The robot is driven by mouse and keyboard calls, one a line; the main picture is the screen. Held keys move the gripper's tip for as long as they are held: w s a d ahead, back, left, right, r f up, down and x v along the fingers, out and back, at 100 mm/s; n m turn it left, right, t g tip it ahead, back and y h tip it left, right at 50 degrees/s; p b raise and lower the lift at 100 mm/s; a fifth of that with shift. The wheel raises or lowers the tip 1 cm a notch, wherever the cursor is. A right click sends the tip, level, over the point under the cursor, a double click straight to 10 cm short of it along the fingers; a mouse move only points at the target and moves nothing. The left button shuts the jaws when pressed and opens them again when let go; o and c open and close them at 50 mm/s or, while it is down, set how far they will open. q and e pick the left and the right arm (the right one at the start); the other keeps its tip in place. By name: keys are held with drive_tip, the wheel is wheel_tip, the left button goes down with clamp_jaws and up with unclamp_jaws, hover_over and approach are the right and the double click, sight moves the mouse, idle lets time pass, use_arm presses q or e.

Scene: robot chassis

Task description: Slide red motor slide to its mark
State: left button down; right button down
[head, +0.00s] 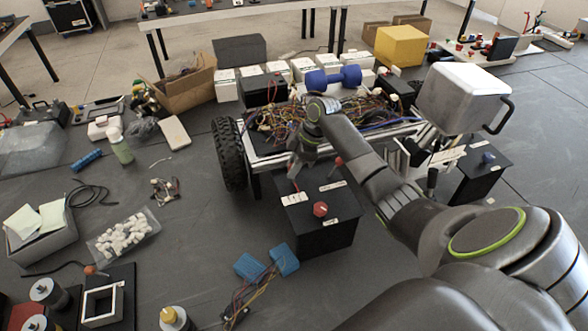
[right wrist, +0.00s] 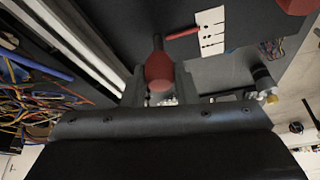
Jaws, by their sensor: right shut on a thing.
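The red motor slide (right wrist: 158,66) shows in the right wrist view as a rounded red knob on a dark stem. A thin red pointer (right wrist: 181,34) reaches toward a white scale card (right wrist: 210,32) with dark marks. My right gripper (right wrist: 159,85) is shut on the red knob, a finger on each side. In the head view my right gripper (head: 296,175) reaches down to the back left of a black box (head: 325,240), and hides most of the slide there. Which mark the pointer meets is too small to tell. My left gripper is not in view.
The box top also carries a red round knob (head: 320,209), a red-tipped lever (head: 338,161) and white labels. The wired chassis (head: 265,140) with its black wheel (head: 229,154) stands close behind. Blue connectors (head: 284,260) lie in front. Floor right of the box is partly clear.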

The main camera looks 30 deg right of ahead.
drive_tip(key=c, duration=1.1)
unclamp_jaws()
drive_tip(key=shift+a, duration=0.15)
drive_tip(key=shift+c, duration=0.2)
drive_tip(key=shift+d+r, duration=0.2)
drive_tip(key=shift+r, duration=0.3)
use_arm(q)
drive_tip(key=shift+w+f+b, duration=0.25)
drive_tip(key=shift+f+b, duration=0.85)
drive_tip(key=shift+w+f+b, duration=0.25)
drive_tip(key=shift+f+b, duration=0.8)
drive_tip(key=shift+b, duration=0.05)
use_arm(e)
drive_tip(key=v, duration=1.6)
drive_tip(key=shift+r, duration=0.2)
drive_tip(key=shift+d, duration=0.1)
